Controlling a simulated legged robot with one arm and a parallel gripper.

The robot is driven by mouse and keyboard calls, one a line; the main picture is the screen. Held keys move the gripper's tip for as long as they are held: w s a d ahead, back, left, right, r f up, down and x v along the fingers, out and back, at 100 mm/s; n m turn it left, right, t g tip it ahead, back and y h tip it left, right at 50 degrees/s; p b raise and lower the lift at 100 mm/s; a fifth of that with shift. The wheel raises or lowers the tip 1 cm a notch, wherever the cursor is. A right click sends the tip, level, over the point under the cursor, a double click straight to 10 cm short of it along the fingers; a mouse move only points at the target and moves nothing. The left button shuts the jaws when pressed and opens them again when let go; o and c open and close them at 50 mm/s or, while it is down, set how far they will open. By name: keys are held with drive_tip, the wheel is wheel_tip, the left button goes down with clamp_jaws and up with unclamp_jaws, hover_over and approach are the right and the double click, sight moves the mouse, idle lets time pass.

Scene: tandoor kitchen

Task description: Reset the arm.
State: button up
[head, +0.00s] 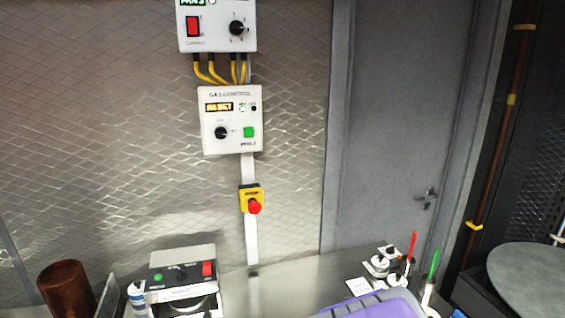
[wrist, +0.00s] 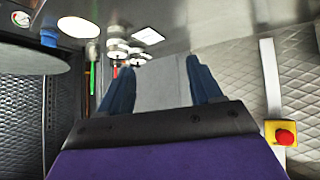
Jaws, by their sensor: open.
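My gripper (wrist: 160,66) shows in the wrist view, with two dark blue fingers spread apart and nothing held between them. A plain grey surface shows in the gap between the fingers. The dark band and purple body of my gripper fill the bottom of the wrist view. In the head view, a purple part of my arm (head: 375,305) shows at the bottom edge, right of centre. The fingers cannot be made out in the head view.
A gas control box (head: 231,120) hangs on the quilted metal wall above a red emergency button (head: 254,206). Below are a small switch box (head: 182,272) and a copper-coloured cup (head: 66,289). Red and green upright sticks (head: 412,245) stand at right. A grey door (head: 395,130) is behind.

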drive_tip(key=s+a+r+n+g+y, duration=0.1)
drive_tip(key=s+g, duration=0.4)
drive_tip(key=s, duration=1.1)
drive_tip(key=s+a+r+g+y, duration=0.1)
drive_tip(key=s+g, duration=0.4)
drive_tip(key=s, duration=1.2)
drive_tip(key=shift+s+r+n, duration=0.15)
drive_tip(key=shift+r+n, duration=0.25)
drive_tip(key=shift+r, duration=0.25)
drive_tip(key=shift+a, duration=0.1)
drive_tip(key=shift+c, duration=0.3)
